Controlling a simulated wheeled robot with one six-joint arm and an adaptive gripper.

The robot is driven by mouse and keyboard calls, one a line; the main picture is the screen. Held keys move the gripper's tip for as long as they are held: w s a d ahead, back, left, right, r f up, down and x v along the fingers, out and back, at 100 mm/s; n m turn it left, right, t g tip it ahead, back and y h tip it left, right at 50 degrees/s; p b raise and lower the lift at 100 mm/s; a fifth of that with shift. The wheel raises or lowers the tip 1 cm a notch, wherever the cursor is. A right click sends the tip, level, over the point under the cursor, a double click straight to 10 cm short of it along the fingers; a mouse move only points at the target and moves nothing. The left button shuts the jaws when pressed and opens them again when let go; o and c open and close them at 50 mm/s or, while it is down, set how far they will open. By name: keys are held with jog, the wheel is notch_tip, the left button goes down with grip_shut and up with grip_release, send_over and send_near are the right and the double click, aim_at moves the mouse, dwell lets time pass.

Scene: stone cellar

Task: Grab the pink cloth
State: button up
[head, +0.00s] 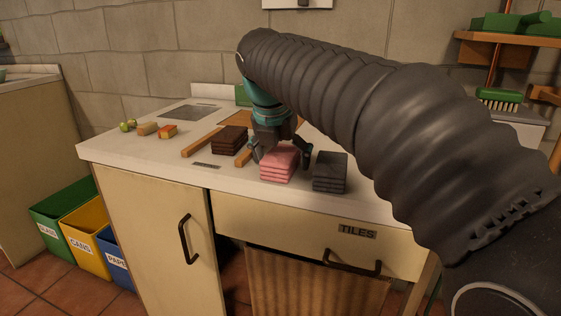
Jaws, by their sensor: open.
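The pink cloth (279,165) is a folded stack near the front edge of the white counter (130,145). It sits between a folded brown cloth (230,140) on its left and a folded dark grey cloth (330,172) on its right. My gripper (280,156) is open, pointing down at the pink cloth. One finger shows at its left side and the other at its upper right. Whether the fingers touch the cloth cannot be told. My arm hides part of the counter behind and to the right.
Labelled bins (85,238) stand on the floor at left. The front left counter is clear.

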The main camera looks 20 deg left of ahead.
jog(key=c, duration=1.1)
jog(key=shift+r, duration=0.15)
